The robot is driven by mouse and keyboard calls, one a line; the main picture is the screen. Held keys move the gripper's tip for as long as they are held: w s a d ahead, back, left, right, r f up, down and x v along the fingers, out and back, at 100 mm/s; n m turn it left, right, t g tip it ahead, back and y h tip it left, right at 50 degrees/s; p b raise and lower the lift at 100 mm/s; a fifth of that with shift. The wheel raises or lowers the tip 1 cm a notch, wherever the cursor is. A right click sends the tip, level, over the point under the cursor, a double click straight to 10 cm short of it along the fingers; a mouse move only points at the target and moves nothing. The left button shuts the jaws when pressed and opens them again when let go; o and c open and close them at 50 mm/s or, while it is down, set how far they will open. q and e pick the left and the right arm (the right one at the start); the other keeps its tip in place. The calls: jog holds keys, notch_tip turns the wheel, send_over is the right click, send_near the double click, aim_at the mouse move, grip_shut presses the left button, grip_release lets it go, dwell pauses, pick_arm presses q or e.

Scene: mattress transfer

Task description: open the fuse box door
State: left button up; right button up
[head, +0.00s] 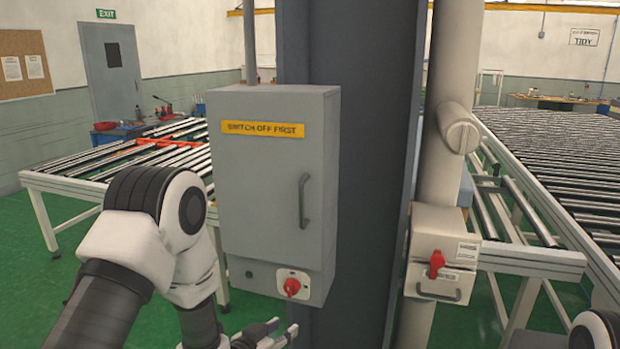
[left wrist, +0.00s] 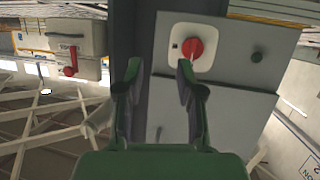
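The grey fuse box (head: 262,215) is mounted on a dark column, with its door (head: 258,165) shut. A yellow "SWITCH OFF FIRST" label (head: 263,129) is on the door, and a grey bar handle (head: 304,200) runs upright near its right edge. Below the door is a red rotary switch (head: 291,287) on a white plate. It also shows in the left wrist view (left wrist: 196,47), upside down, just beyond one fingertip. My left gripper (head: 284,327) is below the switch, open and empty, with its fingers apart in the left wrist view (left wrist: 160,72). My right gripper is out of view.
A smaller beige box (head: 440,250) with a red switch (head: 437,264) is on a pipe right of the column (head: 362,150). Roller conveyors stand behind on the left (head: 110,160) and right (head: 560,170). Green floor is clear at lower left.

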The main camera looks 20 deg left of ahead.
aim_at(300, 207)
pick_arm(q)
jog(key=w+r+t+p, duration=0.2)
jog(key=r, duration=1)
jog(key=w+r+t+p, duration=0.2)
jog(key=r+p, duration=0.1)
jog(key=r, duration=1)
jog(key=shift+m+h, duration=0.3)
jog(key=p+x, duration=0.1)
jog(key=x, duration=0.4)
jog(key=p+x, duration=0.1)
jog(key=x, duration=0.1)
jog(key=shift+w+a+f+p, duration=0.1)
jog(key=shift+w+f+p, duration=0.2)
jog(key=shift+w+f, duration=0.05)
jog(key=shift+w, duration=0.3)
jog(key=shift+f, duration=0.1)
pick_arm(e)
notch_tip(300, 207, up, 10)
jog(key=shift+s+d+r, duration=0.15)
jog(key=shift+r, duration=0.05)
pick_arm(q)
jog(key=shift+c, duration=0.3)
grip_shut()
